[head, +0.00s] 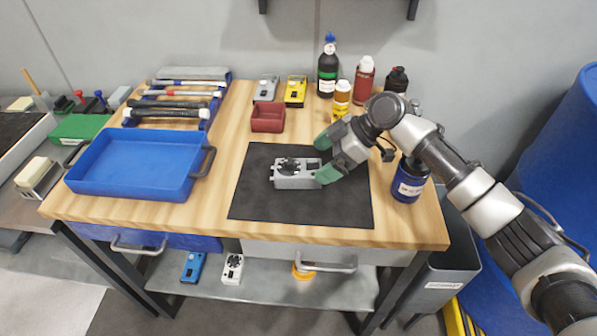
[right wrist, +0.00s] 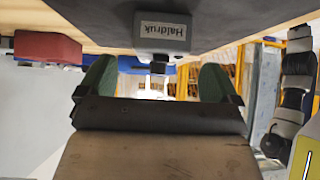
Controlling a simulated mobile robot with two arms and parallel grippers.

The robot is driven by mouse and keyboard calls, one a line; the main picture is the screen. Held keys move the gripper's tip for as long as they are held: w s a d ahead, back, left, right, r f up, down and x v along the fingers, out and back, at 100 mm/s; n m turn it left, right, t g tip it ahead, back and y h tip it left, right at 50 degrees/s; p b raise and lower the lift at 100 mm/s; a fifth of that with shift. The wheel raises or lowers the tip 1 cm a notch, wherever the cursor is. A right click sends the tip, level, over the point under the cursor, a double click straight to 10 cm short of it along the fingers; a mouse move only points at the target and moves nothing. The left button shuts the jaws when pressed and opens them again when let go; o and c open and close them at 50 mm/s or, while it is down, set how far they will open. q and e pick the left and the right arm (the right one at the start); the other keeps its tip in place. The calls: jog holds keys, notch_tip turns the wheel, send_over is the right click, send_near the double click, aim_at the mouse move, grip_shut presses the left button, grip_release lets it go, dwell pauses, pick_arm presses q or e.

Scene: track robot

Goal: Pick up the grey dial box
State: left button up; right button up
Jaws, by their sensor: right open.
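The grey dial box (head: 295,181) lies on the black mat (head: 300,209) with its dark dial facing up. My right gripper (head: 325,158) is open at the right end of the box, its green fingertips apart. In the right wrist view the end of the grey dial box (right wrist: 162,35), with a "Haldruk" label, shows ahead, level with the gap between the fingers (right wrist: 154,82). I cannot tell whether a fingertip touches it. My left gripper is out of view.
A blue tray (head: 135,188) stands left on the wooden table, with a red bin (head: 267,118) behind the mat. A grey device (head: 265,88) and a yellow device (head: 295,91) lie at the back. Several bottles (head: 327,68) stand back right; a blue bottle (head: 409,181) is right of the mat.

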aim_at(313, 164)
jog(key=x, duration=0.4)
jog(key=shift+a, duration=0.1)
jog(key=shift+r, duration=0.1)
jog(key=c, duration=1.2)
notch_tip(313, 164, up, 10)
jog(key=shift+r, duration=0.1)
jog(key=shift+p, duration=0.35)
